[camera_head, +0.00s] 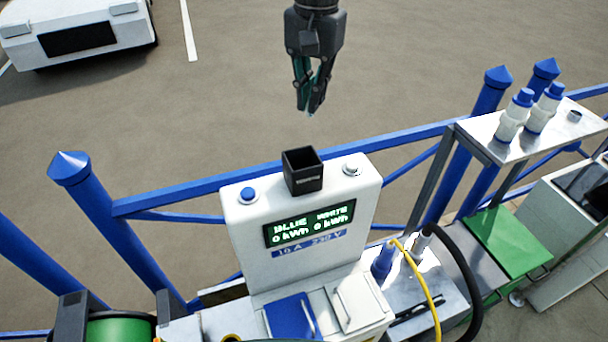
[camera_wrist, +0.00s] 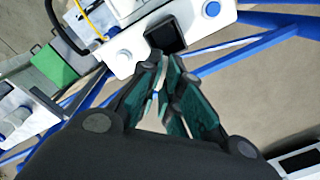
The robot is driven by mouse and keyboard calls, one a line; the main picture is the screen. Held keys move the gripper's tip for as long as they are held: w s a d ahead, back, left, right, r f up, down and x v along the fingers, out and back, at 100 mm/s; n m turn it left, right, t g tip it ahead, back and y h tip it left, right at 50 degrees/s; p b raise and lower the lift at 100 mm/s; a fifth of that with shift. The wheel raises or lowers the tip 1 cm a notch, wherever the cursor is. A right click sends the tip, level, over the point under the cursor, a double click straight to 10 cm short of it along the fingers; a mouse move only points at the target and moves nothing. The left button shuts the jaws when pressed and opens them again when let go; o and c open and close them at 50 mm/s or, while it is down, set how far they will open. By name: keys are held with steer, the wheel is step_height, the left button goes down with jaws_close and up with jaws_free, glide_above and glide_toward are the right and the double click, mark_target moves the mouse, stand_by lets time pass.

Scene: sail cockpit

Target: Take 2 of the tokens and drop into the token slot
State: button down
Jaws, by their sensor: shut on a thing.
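My gripper (camera_head: 309,108) points down in the head view, above and slightly behind the black square token slot (camera_head: 303,171). Its fingers are drawn together at the tips on a small thing, likely a token, that is mostly hidden. The fingertips also show in the wrist view (camera_wrist: 161,92), just short of the slot (camera_wrist: 166,36). The slot is an open-topped black box on top of the white power pedestal (camera_head: 240,225). I cannot make out any loose tokens.
A metal shelf (camera_head: 490,137) with white bottles stands at right.

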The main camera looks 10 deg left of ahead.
mark_target(312, 116)
steer(key=shift+s+f, duration=0.15)
steer(key=shift+f, duration=0.25)
steer(key=f+b, duration=0.1)
steer(key=w+f+b, duration=0.1)
steer(key=f, duration=0.1)
steer(key=shift+b, duration=0.4)
steer(key=shift+f+b, duration=0.35)
steer(key=shift+s+f+b, duration=0.35)
steer(key=shift+f+b, duration=0.1)
steer(key=shift+b, duration=0.05)
steer(key=shift+w+f, duration=0.2)
steer(key=shift+w, duration=0.05)
steer(key=c, duration=1.6)
jaws_free()
steer(key=shift+s+r, duration=0.1)
steer(key=shift+s, duration=0.1)
steer(key=shift+o, duration=0.4)
steer(key=shift+w, duration=0.1)
